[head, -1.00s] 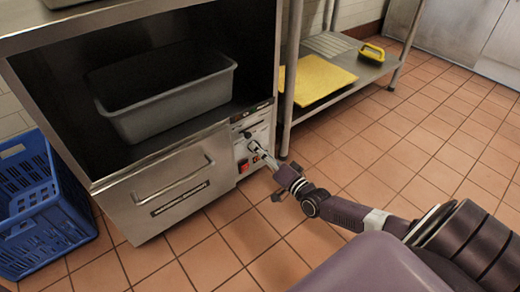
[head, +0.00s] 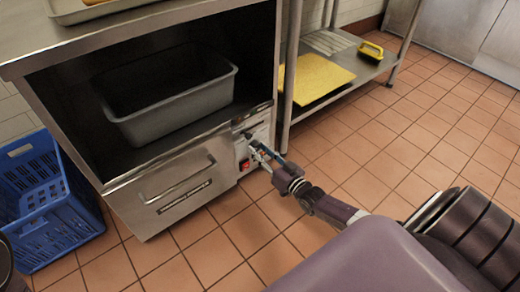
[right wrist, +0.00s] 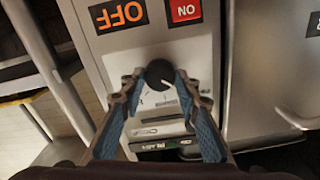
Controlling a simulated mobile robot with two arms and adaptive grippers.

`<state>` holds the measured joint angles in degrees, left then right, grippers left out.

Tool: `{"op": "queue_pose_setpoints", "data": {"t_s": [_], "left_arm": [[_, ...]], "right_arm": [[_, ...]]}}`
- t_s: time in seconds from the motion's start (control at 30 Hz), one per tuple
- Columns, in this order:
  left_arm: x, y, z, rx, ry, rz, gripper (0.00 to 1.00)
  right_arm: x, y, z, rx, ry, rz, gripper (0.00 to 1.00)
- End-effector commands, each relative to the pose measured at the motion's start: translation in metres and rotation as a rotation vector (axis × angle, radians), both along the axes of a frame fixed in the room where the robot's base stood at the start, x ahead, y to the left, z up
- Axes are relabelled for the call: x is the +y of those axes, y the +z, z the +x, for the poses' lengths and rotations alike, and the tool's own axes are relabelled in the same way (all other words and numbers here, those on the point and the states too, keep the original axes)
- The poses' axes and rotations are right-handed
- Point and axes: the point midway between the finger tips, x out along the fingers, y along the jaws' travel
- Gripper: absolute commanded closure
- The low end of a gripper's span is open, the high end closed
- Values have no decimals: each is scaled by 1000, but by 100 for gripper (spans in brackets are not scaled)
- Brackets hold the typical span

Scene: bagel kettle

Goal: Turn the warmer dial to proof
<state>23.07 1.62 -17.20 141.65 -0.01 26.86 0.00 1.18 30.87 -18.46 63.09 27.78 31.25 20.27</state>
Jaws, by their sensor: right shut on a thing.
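The warmer dial (right wrist: 160,74) is a round black knob with a white pointer line on a light panel in the right wrist view, which shows the panel upside down. The pointer slants toward the picture's lower right. My right gripper (right wrist: 159,82) is shut on the dial, one fingertip on each side. In the head view my right gripper (head: 258,150) reaches the control panel at the right of the warmer drawer (head: 165,187) and largely hides the dial. I cannot read a proof mark. My left gripper is not seen.
A red ON switch (right wrist: 185,11) and an orange OFF label (right wrist: 118,14) are near the dial. A grey tub (head: 170,108) sits in the open bay above the drawer. A blue crate (head: 45,205) stands left, a steel shelf with a yellow board (head: 315,77) right. Floor in front is clear.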

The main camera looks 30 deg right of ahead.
Motion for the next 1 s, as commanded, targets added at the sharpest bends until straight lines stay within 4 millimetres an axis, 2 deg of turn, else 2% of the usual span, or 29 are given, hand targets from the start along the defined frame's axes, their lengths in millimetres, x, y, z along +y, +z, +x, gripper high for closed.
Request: {"op": "queue_pose_setpoints", "data": {"t_s": [0.57, 0.6, 0.73, 1.0], "left_arm": [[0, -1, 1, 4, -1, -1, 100], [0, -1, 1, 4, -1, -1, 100], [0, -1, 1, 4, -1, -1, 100], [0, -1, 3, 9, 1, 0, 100]], "right_arm": [[0, -1, -1, -1, 1, -35, 94], [0, -1, -1, -1, 0, -35, 67], [0, -1, -1, -1, 0, -34, 53], [0, 0, -1, -2, 0, -33, 53]]}}
